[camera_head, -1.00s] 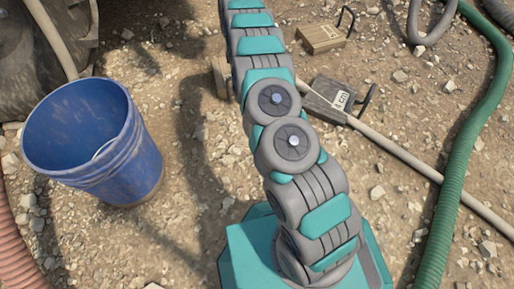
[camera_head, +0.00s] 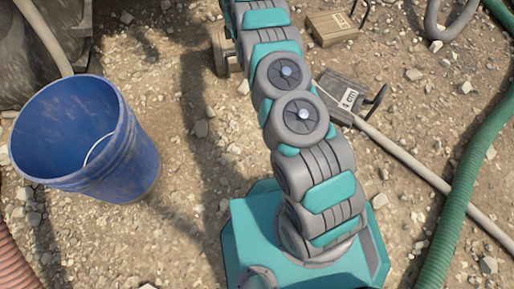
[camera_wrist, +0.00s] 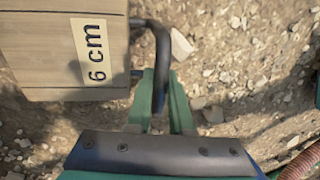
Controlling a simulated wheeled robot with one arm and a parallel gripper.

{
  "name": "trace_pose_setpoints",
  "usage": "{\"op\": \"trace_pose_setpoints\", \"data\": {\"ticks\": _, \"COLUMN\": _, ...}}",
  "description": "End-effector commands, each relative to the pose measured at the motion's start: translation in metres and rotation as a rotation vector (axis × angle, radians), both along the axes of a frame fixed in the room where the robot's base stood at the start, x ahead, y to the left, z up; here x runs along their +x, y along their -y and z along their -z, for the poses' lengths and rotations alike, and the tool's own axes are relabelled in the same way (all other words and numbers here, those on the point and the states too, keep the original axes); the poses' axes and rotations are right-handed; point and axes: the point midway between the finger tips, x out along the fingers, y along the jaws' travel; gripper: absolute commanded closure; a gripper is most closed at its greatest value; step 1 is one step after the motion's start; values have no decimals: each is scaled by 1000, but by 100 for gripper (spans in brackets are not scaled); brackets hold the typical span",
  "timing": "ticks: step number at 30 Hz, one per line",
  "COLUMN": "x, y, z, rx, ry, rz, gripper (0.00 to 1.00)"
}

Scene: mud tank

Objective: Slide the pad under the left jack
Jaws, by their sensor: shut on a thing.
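A wooden pad (camera_wrist: 50,55) labelled "6 cm" fills the upper left of the wrist view, with a black bent handle (camera_wrist: 163,45) on its right side. My gripper (camera_wrist: 162,82) has its two teal fingers shut on that handle, with the pad to their left. In the head view my gripper is hidden beyond my arm. A piece of wood (camera_head: 220,55) shows partly behind the arm there; I cannot tell if it is the held pad. No jack can be made out in either view.
A grey "4 cm" pad (camera_head: 335,88) and a wooden pad (camera_head: 328,30) lie right of my arm. A pale pole (camera_head: 420,168) and green hose (camera_head: 462,190) cross the right side. A blue bucket (camera_head: 130,160) stands left, near a reddish hose (camera_head: 20,262). Gravel between bucket and arm is clear.

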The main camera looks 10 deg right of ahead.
Motion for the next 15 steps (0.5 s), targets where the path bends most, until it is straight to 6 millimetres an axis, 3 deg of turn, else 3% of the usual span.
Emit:
{"op": "trace_pose_setpoints", "data": {"ticks": 11, "x": 2, "y": -3, "z": -1, "rx": 0, "ry": 6, "rz": 0, "gripper": 100}}
{"op": "trace_pose_setpoints", "data": {"ticks": 12, "x": 2, "y": -3, "z": -1, "rx": 0, "ry": 6, "rz": 0, "gripper": 77}}
{"op": "trace_pose_setpoints", "data": {"ticks": 15, "x": 3, "y": -3, "z": -2, "rx": 0, "ry": 8, "rz": 0, "gripper": 66}}
